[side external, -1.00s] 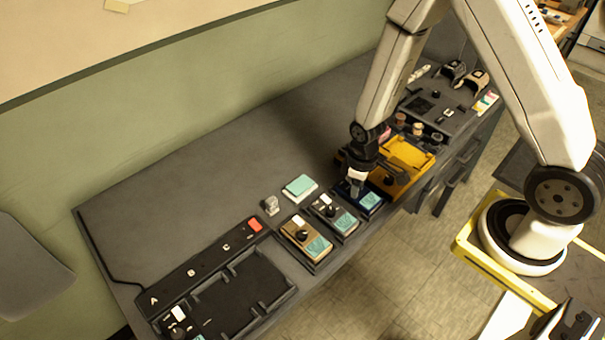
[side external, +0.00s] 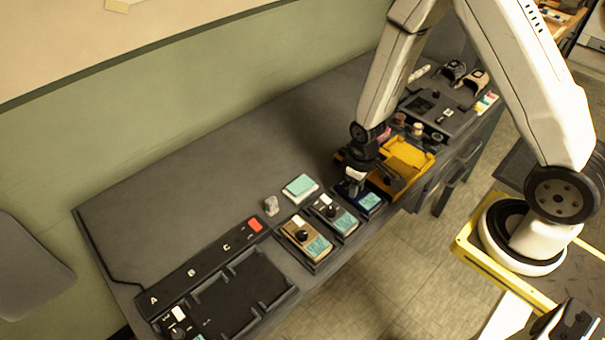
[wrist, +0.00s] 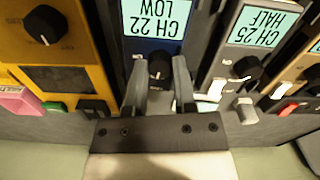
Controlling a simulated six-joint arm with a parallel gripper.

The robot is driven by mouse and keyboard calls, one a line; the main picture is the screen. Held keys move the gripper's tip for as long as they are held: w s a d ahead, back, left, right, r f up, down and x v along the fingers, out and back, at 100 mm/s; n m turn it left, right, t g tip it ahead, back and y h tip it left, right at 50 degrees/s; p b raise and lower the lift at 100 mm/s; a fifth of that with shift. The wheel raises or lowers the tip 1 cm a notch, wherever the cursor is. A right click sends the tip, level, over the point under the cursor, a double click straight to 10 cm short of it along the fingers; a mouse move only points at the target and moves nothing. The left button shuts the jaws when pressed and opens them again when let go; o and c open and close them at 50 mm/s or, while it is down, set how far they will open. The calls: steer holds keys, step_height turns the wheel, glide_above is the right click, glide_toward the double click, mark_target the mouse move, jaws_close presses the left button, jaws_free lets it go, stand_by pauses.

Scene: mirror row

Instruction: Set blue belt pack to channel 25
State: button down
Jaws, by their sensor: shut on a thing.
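The blue belt pack (side external: 370,203) lies in the row on the bench, between the grey pack and the yellow unit. In the wrist view the blue belt pack (wrist: 191,50) shows a teal screen reading "CH 22 LOW", upside down. My gripper (wrist: 160,72) is shut on the black knob (wrist: 160,66) of the blue belt pack, one finger on each side. In the side view my gripper (side external: 354,188) is over that pack and hides its knob. The grey belt pack (wrist: 236,60) beside it reads "CH 25 HALF".
A tan belt pack (side external: 306,238) stands left of the grey one. The yellow unit (side external: 406,157) with its own knob (wrist: 45,25) stands close on the other side.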

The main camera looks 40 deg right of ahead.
steer(key=m, duration=0.5)
steer(key=shift+m, duration=0.3)
stand_by(0.4)
steer(key=c, duration=0.7)
jaws_free()
steer(key=shift+r, duration=0.2)
steer(key=shift+r, duration=3.75)
steer(key=shift+r, duration=0.1)
